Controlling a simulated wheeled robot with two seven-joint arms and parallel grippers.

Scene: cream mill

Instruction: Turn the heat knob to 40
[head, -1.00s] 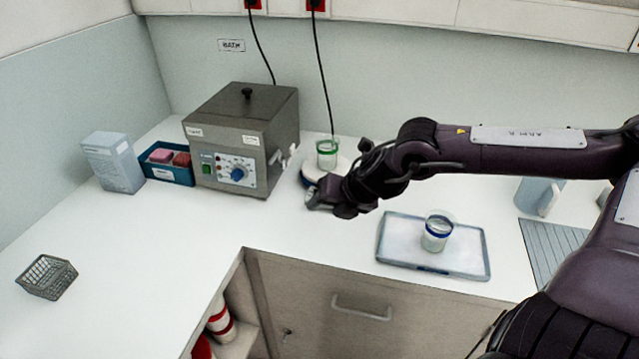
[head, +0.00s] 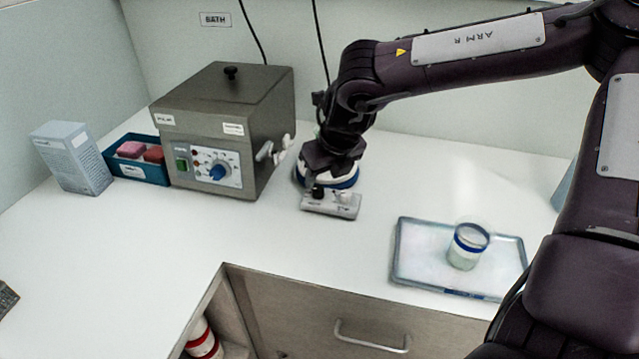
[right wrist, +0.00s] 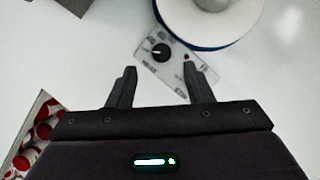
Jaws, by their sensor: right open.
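A round hot plate (head: 345,180) with a white top and blue rim stands right of the bath; its grey control panel (head: 335,209) faces the front. In the right wrist view, the panel (right wrist: 172,72) carries a black knob (right wrist: 160,52) with a pale pointer mark towards the left; scale figures are too small to read. My right gripper (right wrist: 158,72) is open, pointing down above the panel, its fingers spread either side of the knob's line and apart from it in the picture. In the head view the right gripper (head: 332,185) partly covers the plate. My left gripper is out of view.
The grey bath (head: 225,125) with a blue knob stands left of the plate. A blue bin (head: 150,172) and a carton (head: 72,158) are further left. A tray (head: 410,265) with a blue-banded jar (head: 467,247) lies to the right. The front counter is clear.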

